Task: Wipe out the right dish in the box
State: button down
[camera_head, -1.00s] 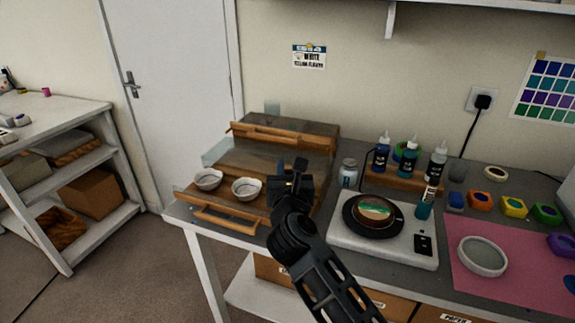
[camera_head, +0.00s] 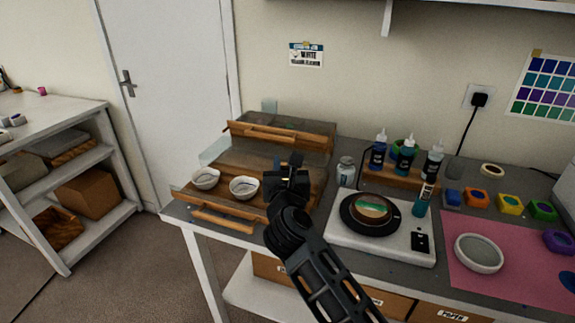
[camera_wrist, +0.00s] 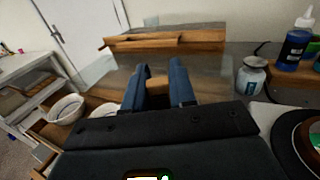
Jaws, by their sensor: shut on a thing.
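Two white dishes stand side by side in the wooden box (camera_head: 226,213) at the left end of the bench. The right dish (camera_head: 244,187) is just left of my gripper (camera_head: 291,172), and the left dish (camera_head: 205,179) is beyond it. In the wrist view the right dish (camera_wrist: 102,110) shows partly behind the gripper body, and the left dish (camera_wrist: 66,108) is at the left. My gripper is shut on a small tan block (camera_wrist: 157,83), mostly hidden between the fingers. It is above the box's right side, apart from the dishes. The dishes' insides are too small to judge.
The box's raised wooden back part (camera_head: 280,134) stands behind. A jar (camera_head: 346,172), dropper bottles (camera_head: 404,158) and a white turntable device (camera_head: 380,238) are to the right. A pink mat (camera_head: 510,280) with a round mould lies farther right.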

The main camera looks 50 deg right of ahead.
jog(key=shift+s+a, duration=0.15)
jog(key=shift+a, duration=0.1)
jog(key=shift+s, duration=0.25)
jog(key=shift+d, duration=0.25)
dwell(0.7)
jog(key=shift+r, duration=0.1)
notch_tip(320, 180, up, 7)
dwell(0.5)
dwell(0.5)
